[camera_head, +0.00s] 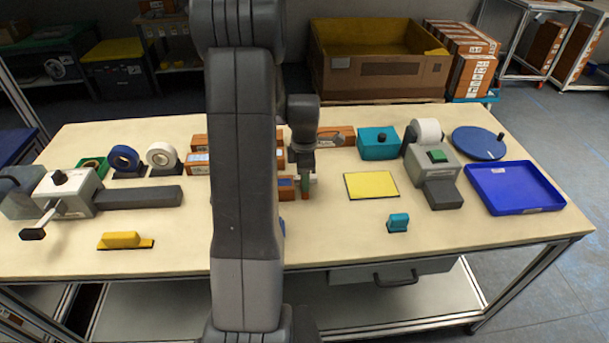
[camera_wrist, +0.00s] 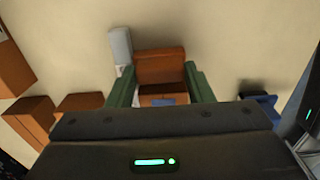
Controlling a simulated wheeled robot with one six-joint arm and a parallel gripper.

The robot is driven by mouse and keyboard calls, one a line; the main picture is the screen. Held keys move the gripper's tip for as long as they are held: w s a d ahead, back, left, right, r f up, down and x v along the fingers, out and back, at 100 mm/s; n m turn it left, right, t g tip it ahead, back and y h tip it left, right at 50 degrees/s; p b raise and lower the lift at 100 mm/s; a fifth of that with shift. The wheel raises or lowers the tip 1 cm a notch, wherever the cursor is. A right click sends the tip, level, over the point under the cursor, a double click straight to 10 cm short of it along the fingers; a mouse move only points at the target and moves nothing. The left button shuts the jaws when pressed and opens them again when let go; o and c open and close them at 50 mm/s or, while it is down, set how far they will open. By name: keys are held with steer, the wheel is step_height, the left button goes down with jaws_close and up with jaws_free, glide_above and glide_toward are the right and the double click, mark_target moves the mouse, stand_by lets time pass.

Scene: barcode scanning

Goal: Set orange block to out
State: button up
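An orange-brown block (camera_wrist: 160,68) lies between the two green fingers of my gripper (camera_wrist: 160,82) in the wrist view. The fingers are close to its sides, and I cannot tell whether they touch it. A box face with a blue label (camera_wrist: 163,101) shows nearer the palm. In the head view my gripper (camera_head: 305,187) points down at the tabletop, mostly behind my arm. An orange box with a blue label (camera_head: 286,183) shows beside it, partly hidden. No marking reading "out" is legible.
The table (camera_head: 340,235) also holds a yellow mat (camera_head: 371,185), a blue tray (camera_head: 514,187), a grey label device (camera_head: 430,162), a teal box (camera_head: 378,147) and a small teal block (camera_head: 398,222). Orange boxes (camera_head: 198,165) stand behind my arm. The front middle is clear.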

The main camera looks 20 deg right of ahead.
steer(key=c, duration=0.6)
steer(key=shift+s+d, duration=0.2)
steer(key=shift+d, duration=0.65)
steer(key=o, duration=1.4)
steer(key=shift+d, duration=0.15)
step_height(320, 180, up, 14)
steer(key=shift+f+b, duration=0.1)
steer(key=shift+b, duration=0.7)
